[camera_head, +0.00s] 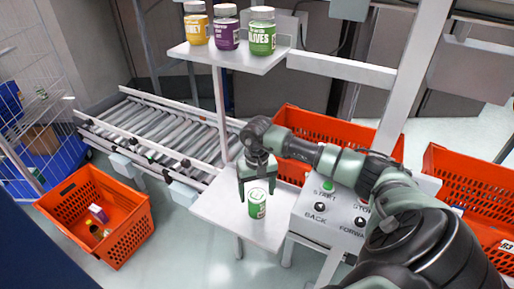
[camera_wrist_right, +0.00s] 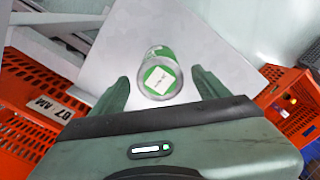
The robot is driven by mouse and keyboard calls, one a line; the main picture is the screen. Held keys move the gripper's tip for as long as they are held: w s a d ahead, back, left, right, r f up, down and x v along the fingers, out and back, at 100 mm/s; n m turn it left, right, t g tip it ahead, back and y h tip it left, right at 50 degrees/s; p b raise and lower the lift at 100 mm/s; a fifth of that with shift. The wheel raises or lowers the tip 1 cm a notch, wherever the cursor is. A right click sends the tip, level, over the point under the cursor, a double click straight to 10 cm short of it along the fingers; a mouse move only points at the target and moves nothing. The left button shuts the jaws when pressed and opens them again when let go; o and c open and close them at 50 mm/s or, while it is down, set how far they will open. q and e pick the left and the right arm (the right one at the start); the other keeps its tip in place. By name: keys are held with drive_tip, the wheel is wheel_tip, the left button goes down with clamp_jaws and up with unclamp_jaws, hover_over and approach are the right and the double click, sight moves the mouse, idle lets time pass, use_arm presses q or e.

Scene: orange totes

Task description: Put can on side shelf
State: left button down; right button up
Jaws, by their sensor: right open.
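A green can with a pale label (camera_head: 257,204) stands upright on a small white side shelf (camera_head: 222,207). My right gripper (camera_head: 258,199) is above the shelf with its fingers pointing down, one on each side of the can. In the right wrist view the can (camera_wrist_right: 160,76) shows from above, ahead of and between the open fingertips (camera_wrist_right: 160,88), with gaps on both sides. The white shelf (camera_wrist_right: 205,50) lies under it. My left gripper is not in view.
An upper white shelf (camera_head: 230,57) holds several jars, among them a yellow one (camera_head: 196,24) and a purple one (camera_head: 226,28). A roller conveyor (camera_head: 165,125) runs behind. Orange totes stand left (camera_head: 75,205) and right (camera_head: 300,125). A button panel (camera_head: 325,207) adjoins the side shelf.

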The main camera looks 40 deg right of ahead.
wheel_tip(320, 180, up, 8)
drive_tip(key=shift+r+b, duration=0.1)
drive_tip(key=shift+b, duration=0.4)
